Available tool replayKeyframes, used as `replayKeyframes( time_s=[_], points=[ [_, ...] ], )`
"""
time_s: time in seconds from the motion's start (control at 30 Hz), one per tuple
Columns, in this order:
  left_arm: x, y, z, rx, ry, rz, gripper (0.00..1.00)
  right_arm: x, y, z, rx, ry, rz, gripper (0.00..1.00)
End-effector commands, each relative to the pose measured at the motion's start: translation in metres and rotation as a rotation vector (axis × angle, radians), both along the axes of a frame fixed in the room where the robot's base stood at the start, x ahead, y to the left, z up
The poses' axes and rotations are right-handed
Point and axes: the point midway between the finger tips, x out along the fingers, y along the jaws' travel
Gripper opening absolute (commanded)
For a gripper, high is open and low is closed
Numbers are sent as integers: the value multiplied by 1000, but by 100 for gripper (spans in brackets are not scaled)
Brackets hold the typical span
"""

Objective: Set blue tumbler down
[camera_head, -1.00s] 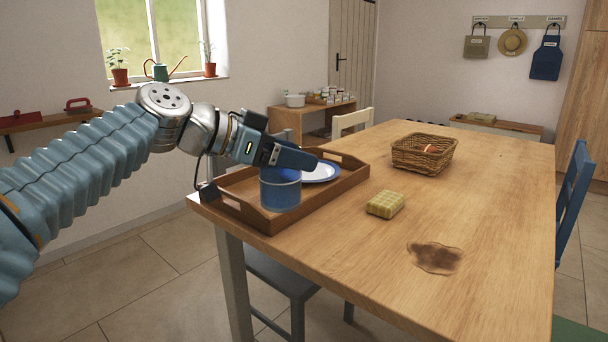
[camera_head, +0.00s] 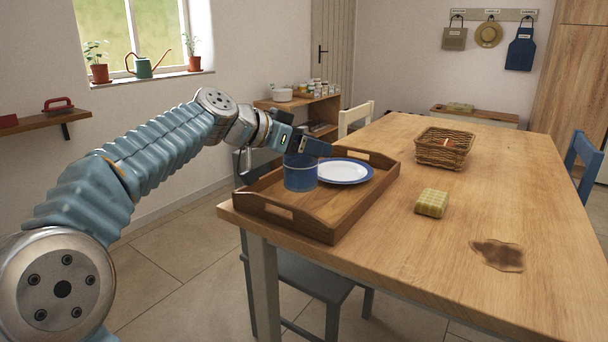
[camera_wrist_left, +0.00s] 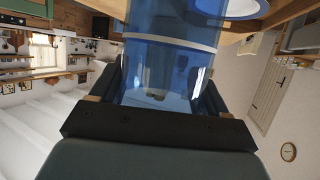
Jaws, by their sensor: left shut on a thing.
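The blue tumbler (camera_head: 300,174) is upright in the head view, at the wooden tray (camera_head: 333,224) on the table's near left end. My left gripper (camera_head: 304,150) is shut on the tumbler near its upper part. I cannot tell whether the tumbler's base touches the tray floor. In the left wrist view the see-through blue tumbler (camera_wrist_left: 170,60) fills the space between the fingers of my left gripper (camera_wrist_left: 160,92). A white plate with a blue rim (camera_head: 345,171) lies on the tray just right of and behind the tumbler. My right gripper is out of view.
The wooden table (camera_head: 450,235) holds a yellow-green checked block (camera_head: 432,203), a wicker basket (camera_head: 445,149) and a dark stain (camera_head: 497,255). A grey chair (camera_head: 300,275) stands below the near edge. The table is clear between tray and basket.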

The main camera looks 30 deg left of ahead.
Motion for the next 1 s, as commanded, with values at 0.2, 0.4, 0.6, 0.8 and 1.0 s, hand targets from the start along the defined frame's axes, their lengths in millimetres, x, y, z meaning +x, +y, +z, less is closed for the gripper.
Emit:
replayKeyframes(
  time_s=[0.2,0.4,0.6,0.8,1.0],
  points=[
    [29,30,-36,-2,2,0,18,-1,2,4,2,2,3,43],
    [40,41,-54,0,-1,-1,18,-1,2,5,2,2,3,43],
    [47,50,-69,-2,1,-1,18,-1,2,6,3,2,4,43],
    [47,49,-97,0,0,-2,18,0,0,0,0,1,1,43],
    [47,49,-97,0,-2,-2,18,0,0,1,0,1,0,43]
  ],
)
